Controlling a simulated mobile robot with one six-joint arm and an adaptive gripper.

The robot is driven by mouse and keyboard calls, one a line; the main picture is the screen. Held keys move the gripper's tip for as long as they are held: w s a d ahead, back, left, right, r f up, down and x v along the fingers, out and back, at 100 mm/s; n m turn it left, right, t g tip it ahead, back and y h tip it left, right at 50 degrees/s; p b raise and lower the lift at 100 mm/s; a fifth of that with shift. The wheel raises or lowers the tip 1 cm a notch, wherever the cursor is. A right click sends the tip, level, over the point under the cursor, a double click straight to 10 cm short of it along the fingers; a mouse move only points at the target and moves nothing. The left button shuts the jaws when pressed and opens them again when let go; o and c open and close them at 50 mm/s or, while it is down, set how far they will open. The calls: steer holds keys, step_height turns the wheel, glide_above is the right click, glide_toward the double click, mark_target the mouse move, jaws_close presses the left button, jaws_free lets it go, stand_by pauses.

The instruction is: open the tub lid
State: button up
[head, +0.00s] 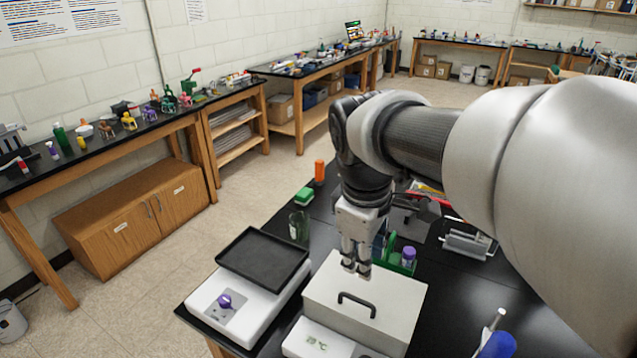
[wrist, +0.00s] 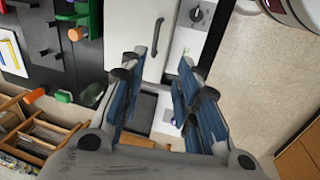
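The tub looks like a pale grey box (head: 365,322) on the black bench, with a black bar handle (head: 357,304) on its flat lid (head: 330,283). The lid appears closed. The box (wrist: 146,60) and its handle (wrist: 157,37) also show in the wrist view, beyond my fingertips. My gripper (head: 357,270) points down over the back part of the lid, behind the handle. In the wrist view my gripper (wrist: 158,72) has its fingers spread, with nothing between them. I cannot tell whether the fingertips touch the lid.
A white scale (head: 240,312) with a black tray (head: 262,257) stands left of the tub. A white device (head: 318,342) is in front. A blue-handled tool (head: 497,343) is at the right.

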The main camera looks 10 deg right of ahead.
steer(key=w, duration=0.1)
steer(key=b, duration=0.6)
glide_toward(360, 301)
steer(key=shift+n, duration=0.3)
steer(key=x, duration=0.7)
steer(key=shift+w+d+f, duration=0.1)
steer(key=shift+f, duration=0.25)
steer(key=shift+c, duration=0.5)
jaws_close()
